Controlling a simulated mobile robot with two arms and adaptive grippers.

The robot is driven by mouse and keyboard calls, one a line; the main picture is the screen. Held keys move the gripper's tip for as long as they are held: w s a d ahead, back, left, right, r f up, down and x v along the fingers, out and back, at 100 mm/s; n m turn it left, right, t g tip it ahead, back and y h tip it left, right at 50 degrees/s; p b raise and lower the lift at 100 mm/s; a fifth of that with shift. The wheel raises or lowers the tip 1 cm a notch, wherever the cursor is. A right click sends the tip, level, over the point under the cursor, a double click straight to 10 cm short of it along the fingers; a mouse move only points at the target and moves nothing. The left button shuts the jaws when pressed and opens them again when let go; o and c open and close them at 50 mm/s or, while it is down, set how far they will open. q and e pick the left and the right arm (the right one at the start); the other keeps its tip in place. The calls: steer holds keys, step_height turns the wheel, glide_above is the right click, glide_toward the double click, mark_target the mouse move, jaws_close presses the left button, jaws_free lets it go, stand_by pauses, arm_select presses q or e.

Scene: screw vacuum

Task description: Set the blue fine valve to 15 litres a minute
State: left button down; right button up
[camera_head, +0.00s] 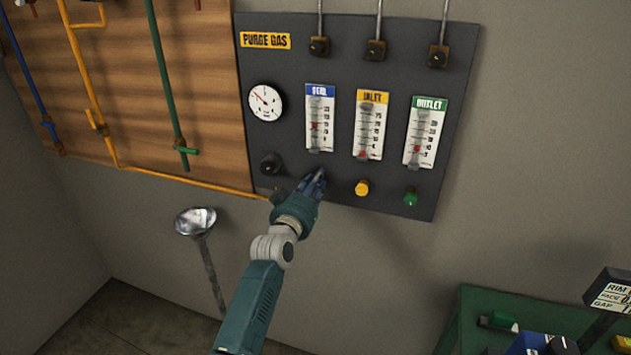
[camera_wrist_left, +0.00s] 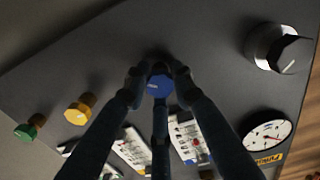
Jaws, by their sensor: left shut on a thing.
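The blue fine valve (camera_wrist_left: 160,86) is a blue round knob on the dark panel, below the blue-labelled flow meter (camera_head: 319,118). My left gripper (camera_head: 317,178) is shut on this knob; its fingers sit around it in the left wrist view (camera_wrist_left: 158,78). In the head view the fingers hide most of the knob. The blue meter's red float (camera_head: 314,126) stands near mid-scale, but the numbers are too small to read surely. My right gripper is not in view.
The yellow valve (camera_head: 362,187) and green valve (camera_head: 411,196) sit to the right of the gripper. A black knob (camera_head: 271,163) and a round gauge (camera_head: 265,102) are on the left. A metal funnel (camera_head: 195,221) stands lower left. A green table (camera_head: 470,318) is lower right.

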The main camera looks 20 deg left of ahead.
arm_select(q)
steer(key=shift+f+n, duration=0.5)
steer(key=shift+f, duration=0.05)
steer(key=shift+d, duration=0.1)
steer(key=c, duration=1.4)
jaws_free()
steer(key=shift+c, duration=0.2)
steer(key=shift+r, duration=0.2)
steer(key=s, duration=1.2)
steer(key=shift+a, duration=0.25)
